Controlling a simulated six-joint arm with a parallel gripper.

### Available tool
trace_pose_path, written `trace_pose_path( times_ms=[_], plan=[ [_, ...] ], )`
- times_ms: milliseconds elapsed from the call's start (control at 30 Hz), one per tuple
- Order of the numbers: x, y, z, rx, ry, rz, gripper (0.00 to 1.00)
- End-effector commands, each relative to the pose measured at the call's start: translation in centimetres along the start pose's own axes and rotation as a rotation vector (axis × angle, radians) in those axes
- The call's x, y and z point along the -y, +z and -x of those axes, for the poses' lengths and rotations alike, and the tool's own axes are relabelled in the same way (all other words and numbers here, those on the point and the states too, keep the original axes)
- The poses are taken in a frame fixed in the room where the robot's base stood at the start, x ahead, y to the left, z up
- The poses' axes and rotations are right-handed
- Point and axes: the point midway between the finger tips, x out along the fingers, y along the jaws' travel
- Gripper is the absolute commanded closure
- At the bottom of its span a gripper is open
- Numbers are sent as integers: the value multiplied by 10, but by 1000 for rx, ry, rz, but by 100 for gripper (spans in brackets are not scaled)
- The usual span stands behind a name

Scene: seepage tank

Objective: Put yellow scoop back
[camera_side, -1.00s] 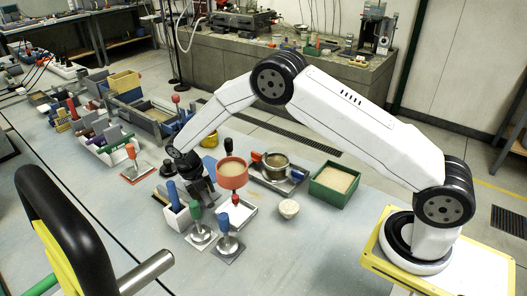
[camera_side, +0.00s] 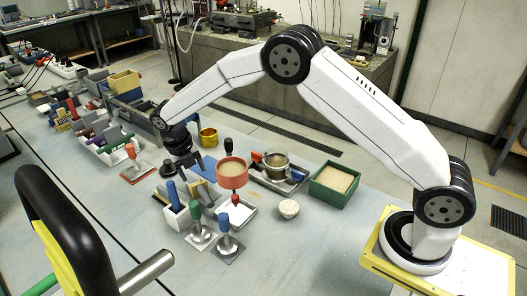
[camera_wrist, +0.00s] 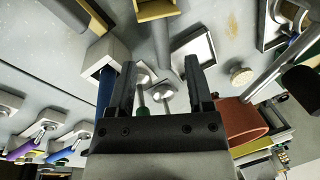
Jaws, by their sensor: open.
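My gripper (camera_wrist: 158,90) is open, with nothing between its fingers in the wrist view. In the side view it hangs above the bench, behind a white holder (camera_side: 172,222) with blue handles and slanted pieces. The holder also shows in the wrist view (camera_wrist: 98,62), left of the fingers. A yellow, box-shaped piece (camera_wrist: 157,9) with a grey bar lies at the wrist view's top edge, partly cut off. I cannot tell whether it is the yellow scoop. A yellow cup (camera_side: 208,137) stands behind my gripper.
Two upright-handled stands (camera_side: 228,247) are close in front. The near right bench is clear.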

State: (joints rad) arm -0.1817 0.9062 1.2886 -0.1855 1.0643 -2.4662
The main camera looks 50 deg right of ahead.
Motion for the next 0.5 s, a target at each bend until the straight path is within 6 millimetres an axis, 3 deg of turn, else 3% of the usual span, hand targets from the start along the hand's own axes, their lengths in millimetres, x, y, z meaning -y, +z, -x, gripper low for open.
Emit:
trace_pose_path(
  times_ms=[200, 500],
  plan=[
    [0, 0, 26, 0, 1, 0, 34],
    [0, 0, 34, -1, 0, 0, 34]
  ],
)
